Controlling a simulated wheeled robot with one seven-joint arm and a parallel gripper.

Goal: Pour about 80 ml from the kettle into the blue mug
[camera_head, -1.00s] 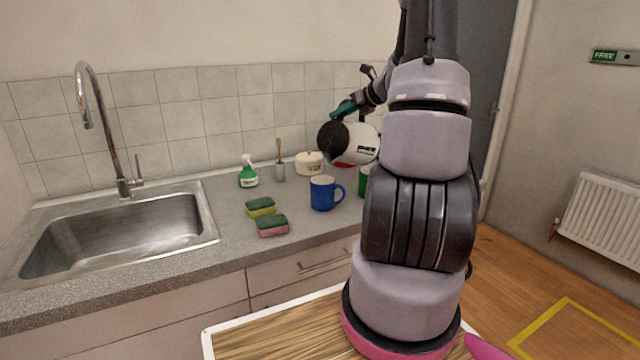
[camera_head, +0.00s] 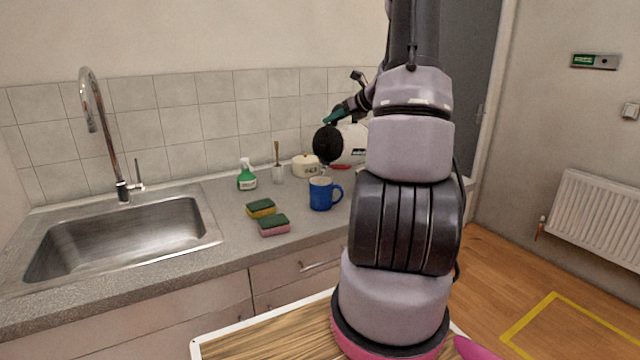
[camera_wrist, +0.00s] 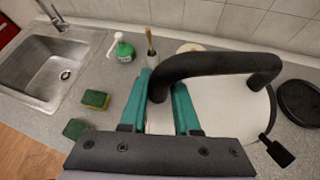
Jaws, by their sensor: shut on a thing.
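The blue mug (camera_head: 320,196) stands upright on the counter in the head view, handle to the right. The white kettle (camera_head: 352,142) with a black round end is held tilted above and slightly behind it, partly hidden by my arm. A faint pale streak shows between kettle and mug; I cannot tell surely whether it is liquid. My gripper (camera_wrist: 163,105), with teal fingers, is shut on the kettle's black handle (camera_wrist: 215,64). The kettle's white body (camera_wrist: 228,105) fills the right of the wrist view. The mug is hidden there, and its fill level cannot be seen.
Two sponges (camera_head: 273,225) lie left of the mug. A green spray bottle (camera_head: 247,177), a brush in a holder (camera_head: 278,172) and a cream lidded pot (camera_head: 306,166) stand behind. The sink (camera_head: 125,235) is left. A black disc (camera_wrist: 301,103) lies right in the wrist view.

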